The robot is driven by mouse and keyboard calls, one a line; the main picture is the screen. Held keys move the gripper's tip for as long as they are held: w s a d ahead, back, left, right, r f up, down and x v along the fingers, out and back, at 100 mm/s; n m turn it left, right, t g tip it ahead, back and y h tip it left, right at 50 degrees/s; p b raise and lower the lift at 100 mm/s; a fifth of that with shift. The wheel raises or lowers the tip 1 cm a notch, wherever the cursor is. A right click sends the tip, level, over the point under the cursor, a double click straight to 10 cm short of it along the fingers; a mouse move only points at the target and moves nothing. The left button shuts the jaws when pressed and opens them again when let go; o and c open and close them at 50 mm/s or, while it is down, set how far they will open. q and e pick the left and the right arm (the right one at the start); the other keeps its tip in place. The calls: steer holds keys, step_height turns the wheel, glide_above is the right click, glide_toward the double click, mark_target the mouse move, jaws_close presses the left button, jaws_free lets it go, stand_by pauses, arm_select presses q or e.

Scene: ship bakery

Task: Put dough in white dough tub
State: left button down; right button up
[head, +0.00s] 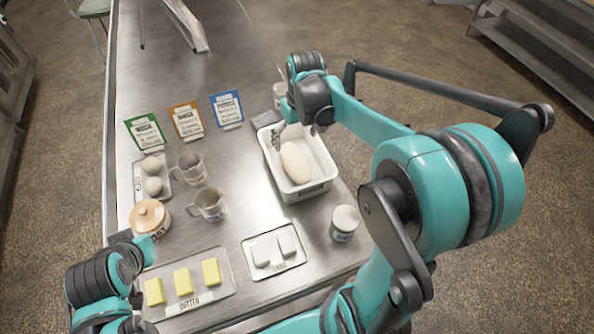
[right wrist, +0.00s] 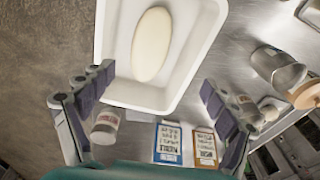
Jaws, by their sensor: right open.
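The dough (head: 295,162) is a pale oval loaf lying inside the white dough tub (head: 313,190). In the right wrist view the dough (right wrist: 152,44) also lies within the walls of the tub (right wrist: 205,40). My right gripper (head: 295,127) is over the far end of the tub; in the right wrist view its fingers (right wrist: 156,76) are spread wide with nothing between them, apart from the dough. My left gripper (head: 138,246) is at the lower left beside the lidded jar; its fingers are not clear and its opening cannot be told.
A butter tray (head: 215,297), a tray with white blocks (head: 291,263), a lidded jar (head: 150,217), a white-lidded jar (head: 344,222), two metal cups (head: 208,204), an egg tray (head: 166,190) and several cards (head: 186,119) stand around.

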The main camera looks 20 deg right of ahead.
steer(key=s+a+r+t, duration=0.1)
steer(key=s+a+t, duration=0.2)
steer(key=s, duration=0.4)
steer(key=s+a+r+t, duration=0.1)
steer(key=s+a+t, duration=0.1)
steer(key=s, duration=0.5)
steer(key=shift+s+a+r+m+t, duration=0.3)
steer(key=shift+s+a+r+t, duration=0.1)
steer(key=shift+a, duration=0.3)
step_height(320, 180, down, 12)
steer(key=b, duration=1.2)
steer(key=shift+f, duration=0.25)
